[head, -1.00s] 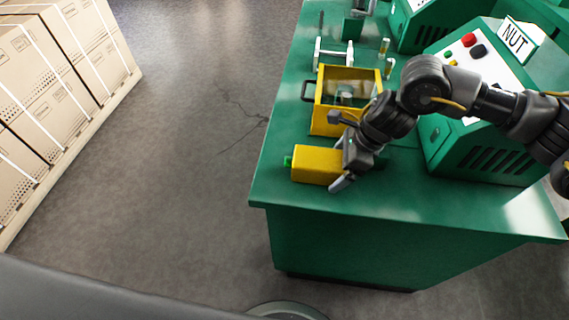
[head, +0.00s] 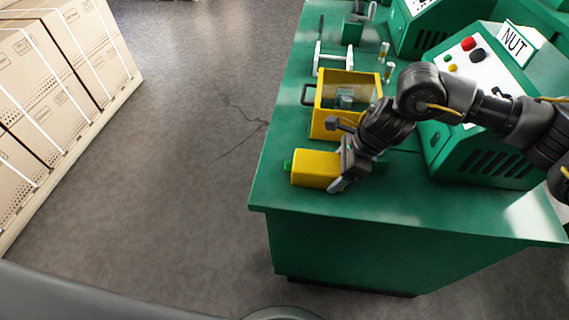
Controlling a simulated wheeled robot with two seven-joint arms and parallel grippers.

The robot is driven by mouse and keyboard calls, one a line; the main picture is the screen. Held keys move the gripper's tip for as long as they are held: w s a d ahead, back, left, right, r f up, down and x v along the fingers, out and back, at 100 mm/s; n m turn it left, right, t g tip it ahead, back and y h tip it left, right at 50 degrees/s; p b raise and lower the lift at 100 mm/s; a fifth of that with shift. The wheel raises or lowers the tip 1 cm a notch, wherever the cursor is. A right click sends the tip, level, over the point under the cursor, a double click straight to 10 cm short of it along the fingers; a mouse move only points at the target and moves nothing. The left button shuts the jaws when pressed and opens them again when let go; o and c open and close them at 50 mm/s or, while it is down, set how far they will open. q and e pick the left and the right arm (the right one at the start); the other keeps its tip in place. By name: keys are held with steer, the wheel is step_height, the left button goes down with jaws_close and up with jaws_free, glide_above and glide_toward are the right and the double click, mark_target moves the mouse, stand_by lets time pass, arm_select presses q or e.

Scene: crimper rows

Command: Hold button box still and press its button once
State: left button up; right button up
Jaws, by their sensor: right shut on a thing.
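The button box (head: 314,169) is a yellow block lying near the front left corner of the green bench. A small green button (head: 287,166) sticks out of its left end. My right gripper (head: 340,168) is at the right end of the box, with its fingers closed on that end. The far side of the box and part of the grip are hidden by the gripper. My left gripper does not show.
A yellow open-sided frame with a black handle (head: 318,103) stands just behind the box. A white rack (head: 332,58) and small cylinders stand further back. The bench's left edge (head: 262,170) is close to the box.

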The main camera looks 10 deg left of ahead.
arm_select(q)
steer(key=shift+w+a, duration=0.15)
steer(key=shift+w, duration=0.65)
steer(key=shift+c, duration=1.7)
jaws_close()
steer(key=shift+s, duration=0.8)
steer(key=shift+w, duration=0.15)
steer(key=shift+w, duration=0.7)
